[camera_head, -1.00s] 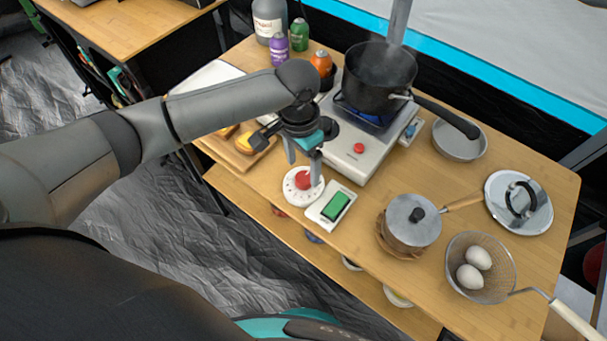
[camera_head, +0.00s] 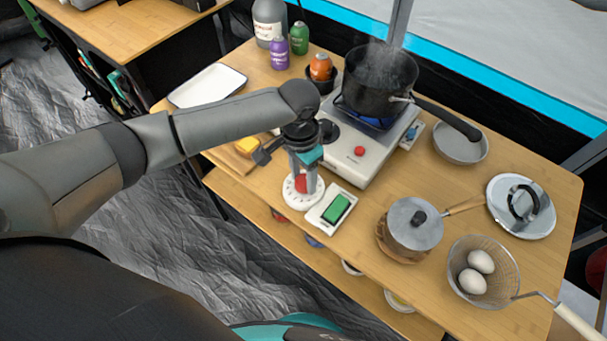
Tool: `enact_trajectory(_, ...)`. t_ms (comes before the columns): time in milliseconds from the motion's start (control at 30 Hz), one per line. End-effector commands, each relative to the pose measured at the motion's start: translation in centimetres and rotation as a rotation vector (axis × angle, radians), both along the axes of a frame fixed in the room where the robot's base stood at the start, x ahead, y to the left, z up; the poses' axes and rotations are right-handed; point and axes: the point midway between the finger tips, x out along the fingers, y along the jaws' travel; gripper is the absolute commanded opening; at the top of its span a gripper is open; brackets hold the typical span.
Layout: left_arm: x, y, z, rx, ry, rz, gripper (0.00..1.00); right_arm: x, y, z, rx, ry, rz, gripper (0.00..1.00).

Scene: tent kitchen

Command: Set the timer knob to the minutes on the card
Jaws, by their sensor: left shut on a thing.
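A round white timer (camera_head: 303,201) with a red knob (camera_head: 300,184) lies near the front edge of the wooden table. My left gripper (camera_head: 303,181) reaches down over the timer and is shut on the red knob. Its fingers hide part of the knob and the dial, and the dial marks are too small to read. A white device with a green face (camera_head: 336,208) lies just right of the timer. I cannot make out a card with minutes. My right gripper is not in view.
A stove (camera_head: 361,152) with a steaming black pot (camera_head: 379,84) stands behind the gripper. A lidded pot (camera_head: 414,226) and a strainer with two eggs (camera_head: 481,256) stand to the right. A white tray (camera_head: 207,86) and bottles stand at the back left.

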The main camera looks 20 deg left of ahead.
Motion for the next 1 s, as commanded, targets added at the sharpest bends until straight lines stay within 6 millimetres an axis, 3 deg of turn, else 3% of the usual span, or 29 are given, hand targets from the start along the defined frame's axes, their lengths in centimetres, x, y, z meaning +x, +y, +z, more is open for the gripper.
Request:
enact_trajectory(33, 0.0, 0.0, 0.0, 0.0, 0.0, 0.0, 0.3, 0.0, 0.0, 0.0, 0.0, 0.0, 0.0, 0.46)
enact_trajectory(300, 0.0, 0.0, 0.0, -0.001, -0.001, 0.0, 0.0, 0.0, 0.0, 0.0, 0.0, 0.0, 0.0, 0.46)
enact_trajectory(667, 0.0, 0.0, 0.2, 0.0, 0.0, -0.044, 0.0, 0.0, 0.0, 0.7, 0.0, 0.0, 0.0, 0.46)
enact_trajectory(1000, 0.0, -0.1, 0.4, 0.0, 0.002, -0.279, 0.0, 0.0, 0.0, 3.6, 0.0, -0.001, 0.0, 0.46)
